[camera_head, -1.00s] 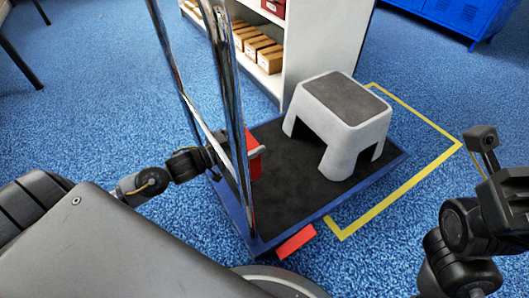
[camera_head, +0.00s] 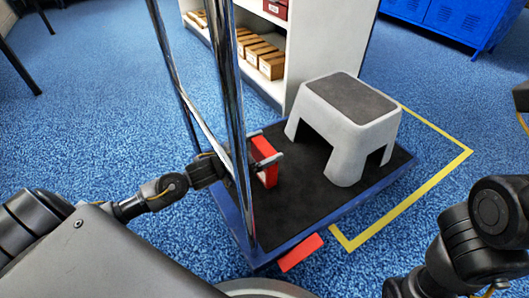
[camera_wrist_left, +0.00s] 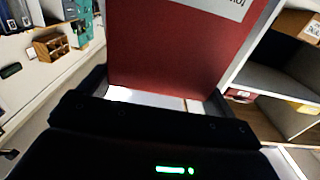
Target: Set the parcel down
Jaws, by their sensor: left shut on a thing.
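My left gripper (camera_head: 268,163) is shut on a red parcel (camera_head: 264,150), reaching past the chrome handle of a platform cart. The parcel is upright, over the near-left part of the cart's dark deck (camera_head: 302,206). I cannot tell whether its lower edge touches the deck. In the left wrist view the parcel (camera_wrist_left: 180,50) is a dark red face with a white label at its upper right, seen between the fingers. My right arm shows at the right edge of the head view; its fingers are out of frame.
A grey step stool (camera_head: 345,125) stands on the deck's far right part. The chrome handle (camera_head: 232,130) rises close beside my left forearm. A red piece (camera_head: 301,253) is at the cart's near edge. A white shelf (camera_head: 330,50) with cartons stands behind. Bare deck lies between parcel and stool.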

